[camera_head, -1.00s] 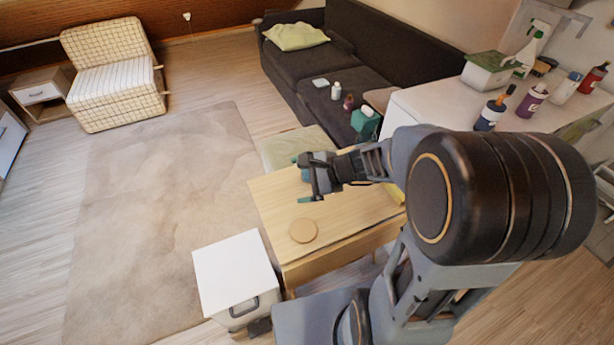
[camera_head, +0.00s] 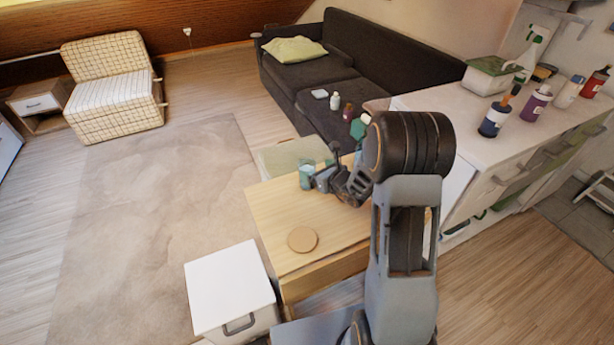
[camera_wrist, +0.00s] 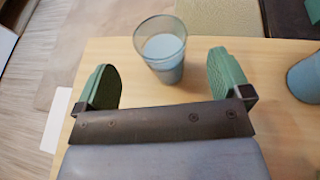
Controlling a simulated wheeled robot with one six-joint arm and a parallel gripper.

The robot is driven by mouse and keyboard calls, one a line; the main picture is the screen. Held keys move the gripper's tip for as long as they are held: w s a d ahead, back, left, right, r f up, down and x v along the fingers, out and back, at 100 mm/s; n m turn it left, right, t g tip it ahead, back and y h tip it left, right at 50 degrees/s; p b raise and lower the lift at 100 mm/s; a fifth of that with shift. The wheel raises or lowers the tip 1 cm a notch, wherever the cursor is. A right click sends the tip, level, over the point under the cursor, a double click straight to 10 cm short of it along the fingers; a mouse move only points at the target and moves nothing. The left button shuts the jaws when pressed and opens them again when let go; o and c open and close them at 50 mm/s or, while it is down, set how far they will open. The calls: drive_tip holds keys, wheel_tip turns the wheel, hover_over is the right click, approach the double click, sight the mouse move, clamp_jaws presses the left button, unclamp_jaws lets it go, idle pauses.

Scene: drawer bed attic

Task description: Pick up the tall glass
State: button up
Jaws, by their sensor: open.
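A clear glass with pale blue contents (camera_wrist: 164,50) stands upright on the light wooden table (camera_wrist: 215,130). In the wrist view it is just beyond my gripper (camera_wrist: 164,78), roughly centred between the two green finger pads and apart from both. My gripper is open and empty. In the head view the glass (camera_head: 306,174) stands near the table's far left edge, beside my gripper (camera_head: 318,176). A second bluish, glass-like vessel (camera_wrist: 306,78) is cut off at the right edge of the wrist view. I cannot compare their heights.
A round wooden disc (camera_head: 302,239) lies on the near part of the table. A white box-like bin (camera_head: 230,285) stands at the front left. The white counter (camera_head: 455,110) at right holds several bottles. A dark sofa (camera_head: 350,60) is behind.

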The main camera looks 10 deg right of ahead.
sight(307, 167)
drive_tip(key=shift+f+x, duration=0.2)
drive_tip(key=shift+x, duration=3.1)
drive_tip(key=shift+s, duration=0.1)
drive_tip(key=shift+c, duration=0.3)
drive_tip(key=c, duration=1)
